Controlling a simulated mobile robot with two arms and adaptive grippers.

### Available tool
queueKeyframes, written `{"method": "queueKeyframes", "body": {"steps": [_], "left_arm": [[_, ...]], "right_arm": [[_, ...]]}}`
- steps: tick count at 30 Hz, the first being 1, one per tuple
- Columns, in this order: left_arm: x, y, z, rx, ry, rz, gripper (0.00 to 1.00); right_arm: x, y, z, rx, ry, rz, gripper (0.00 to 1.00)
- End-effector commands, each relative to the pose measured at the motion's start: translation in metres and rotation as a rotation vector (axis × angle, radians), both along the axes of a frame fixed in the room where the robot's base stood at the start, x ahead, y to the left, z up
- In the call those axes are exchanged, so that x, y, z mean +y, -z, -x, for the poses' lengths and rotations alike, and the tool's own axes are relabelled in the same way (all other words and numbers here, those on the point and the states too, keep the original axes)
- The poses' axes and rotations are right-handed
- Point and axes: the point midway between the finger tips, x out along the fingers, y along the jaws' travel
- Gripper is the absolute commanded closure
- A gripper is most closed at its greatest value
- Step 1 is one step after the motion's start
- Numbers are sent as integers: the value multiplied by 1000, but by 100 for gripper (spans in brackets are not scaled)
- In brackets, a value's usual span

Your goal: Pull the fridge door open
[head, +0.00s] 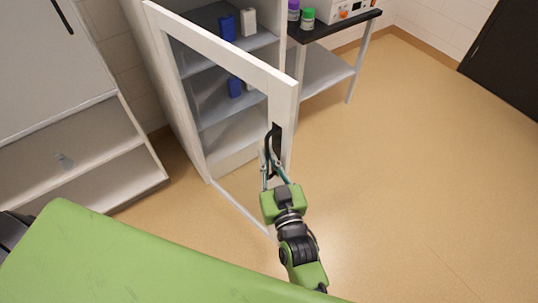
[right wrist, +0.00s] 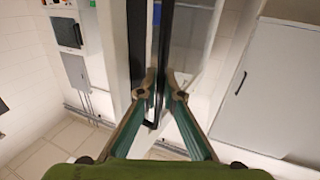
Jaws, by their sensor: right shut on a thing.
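The fridge (head: 172,95) is a white cabinet with shelves, and its glass-paned white-framed door (head: 225,52) stands ajar, swung out toward me. A black vertical handle (head: 270,146) is on the door's free edge; it also shows in the right wrist view (right wrist: 164,50). My right gripper (head: 270,172) is shut on the handle's lower part. In the right wrist view its two fingertips (right wrist: 160,88) close around the black bar. My left gripper is not in view.
Blue and white containers (head: 228,28) stand on the fridge shelves. A black-topped side table (head: 335,25) with bottles and a device is at the back right. A grey-white cabinet (head: 60,75) with an open lower shelf is at left. Floor (head: 420,170) to the right is clear.

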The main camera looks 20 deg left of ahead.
Motion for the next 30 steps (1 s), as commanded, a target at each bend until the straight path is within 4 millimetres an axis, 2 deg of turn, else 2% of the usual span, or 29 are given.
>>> {"method": "queueKeyframes", "body": {"steps": [9,10,11,22,26,30], "left_arm": [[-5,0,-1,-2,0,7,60],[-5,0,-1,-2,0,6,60],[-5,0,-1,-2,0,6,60],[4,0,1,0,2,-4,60],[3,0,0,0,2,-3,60],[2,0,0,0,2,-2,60]], "right_arm": [[1,-2,0,-4,-1,-3,100],[1,-2,0,-4,-1,-3,90],[1,-2,0,-4,-1,-3,86],[-1,-1,3,-1,0,-2,86],[-10,1,16,0,0,0,86],[-25,1,40,1,-1,0,86]]}}
